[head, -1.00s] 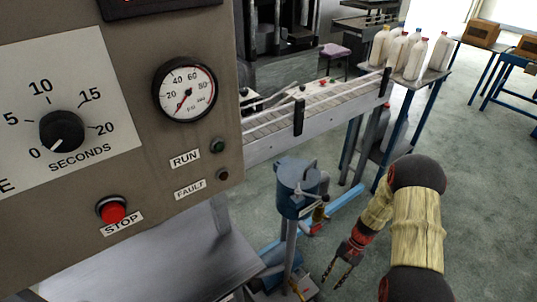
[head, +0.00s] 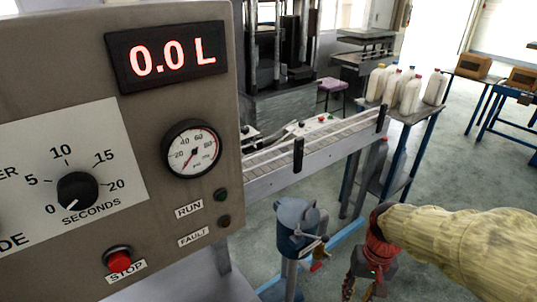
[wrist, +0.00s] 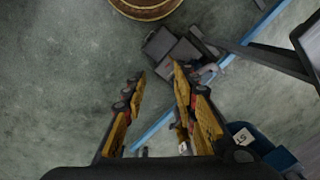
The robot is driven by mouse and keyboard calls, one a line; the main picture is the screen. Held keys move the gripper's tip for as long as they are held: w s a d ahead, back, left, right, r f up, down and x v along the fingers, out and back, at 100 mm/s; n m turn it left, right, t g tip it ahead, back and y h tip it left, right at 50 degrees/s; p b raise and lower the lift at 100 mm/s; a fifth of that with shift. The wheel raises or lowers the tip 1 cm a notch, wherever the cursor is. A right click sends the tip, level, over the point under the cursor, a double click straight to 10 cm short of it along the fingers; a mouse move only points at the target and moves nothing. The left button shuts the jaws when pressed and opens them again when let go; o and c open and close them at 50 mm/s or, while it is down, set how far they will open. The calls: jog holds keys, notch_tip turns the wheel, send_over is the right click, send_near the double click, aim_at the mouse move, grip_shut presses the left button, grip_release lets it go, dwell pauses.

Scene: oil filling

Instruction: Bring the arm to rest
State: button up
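My arm (head: 450,240), in a pale yellow sleeve, comes in from the right edge of the head view and bends down at a dark red wrist. My gripper (head: 359,290) hangs at the bottom of the head view, right of the blue pump-like unit, with its tips cut off by the edge. In the wrist view, the two yellow-and-black fingers of my gripper (wrist: 157,74) stand apart with nothing held between them. Grey floor shows below and between the fingers.
A control panel (head: 60,125) reading 0.0 L fills the left. The blue unit (head: 300,222) stands close left of my gripper. A conveyor (head: 270,172) runs behind, towards a table of white bottles (head: 411,95). Floor (head: 465,170) is clear at right.

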jog(key=s+a+r+n+t+p, duration=0.1)
jog(key=s+r+t, duration=0.2)
jog(key=r, duration=0.6)
jog(key=s+a+r+n+t+p, duration=0.1)
jog(key=s+a+r+t, duration=0.1)
jog(key=r, duration=0.7)
jog(key=s+t, duration=0.1)
jog(key=s, duration=0.1)
jog(key=shift+s+a+h+p, duration=0.25)
jog(key=shift+s+h+p, duration=0.05)
jog(key=shift+p, duration=0.1)
